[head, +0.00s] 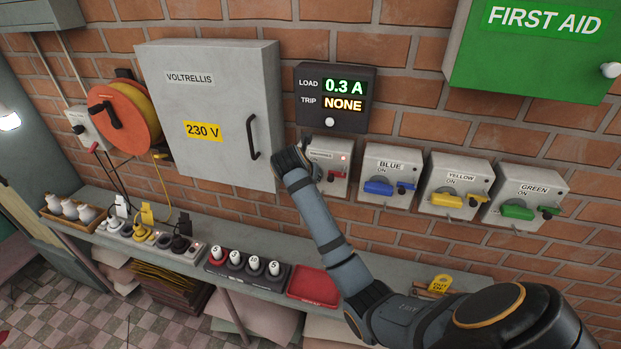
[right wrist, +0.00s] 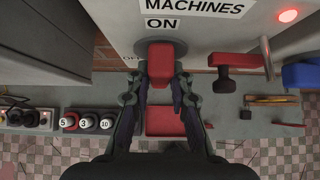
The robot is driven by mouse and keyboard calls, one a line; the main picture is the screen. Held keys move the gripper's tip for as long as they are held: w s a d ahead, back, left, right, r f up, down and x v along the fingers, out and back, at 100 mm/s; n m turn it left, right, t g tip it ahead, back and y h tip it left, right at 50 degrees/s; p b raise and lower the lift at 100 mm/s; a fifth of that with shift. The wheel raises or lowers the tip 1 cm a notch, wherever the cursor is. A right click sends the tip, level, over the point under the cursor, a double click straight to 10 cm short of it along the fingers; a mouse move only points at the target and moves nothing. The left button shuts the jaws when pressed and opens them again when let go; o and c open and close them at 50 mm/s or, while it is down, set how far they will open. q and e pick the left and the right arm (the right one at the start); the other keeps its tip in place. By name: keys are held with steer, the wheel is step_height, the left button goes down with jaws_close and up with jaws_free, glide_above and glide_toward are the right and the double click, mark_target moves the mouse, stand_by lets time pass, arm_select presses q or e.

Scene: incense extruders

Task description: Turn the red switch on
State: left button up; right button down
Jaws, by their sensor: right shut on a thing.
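The red switch is on a grey box (head: 340,158) with a small lit red lamp, left of the blue switch box. In the right wrist view its label reads MACHINES, with ON below and a partly hidden OFF at left. Its red handle (right wrist: 160,62) lies between my right gripper's fingers (right wrist: 161,98), which are shut on it. A second red piece with a black knob (right wrist: 232,65) sits to its right. In the head view my right gripper (head: 308,165) covers part of the box. My left gripper is not in view.
A display (head: 335,98) above reads LOAD 0.3 A, TRIP NONE. Blue (head: 390,165), yellow (head: 458,180) and green (head: 527,190) switch boxes stand to the right. A large grey cabinet (head: 210,110) is close on the left. Below is a shelf with a red tray (head: 313,285).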

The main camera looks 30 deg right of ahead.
steer(key=shift+r, duration=0.2)
steer(key=c, duration=1.6)
jaws_free()
steer(key=shift+c, duration=0.2)
steer(key=o, duration=0.4)
steer(key=shift+w+d+f, duration=0.1)
steer(key=shift+f, duration=0.05)
steer(key=shift+o, duration=0.2)
steer(key=v, duration=1.2)
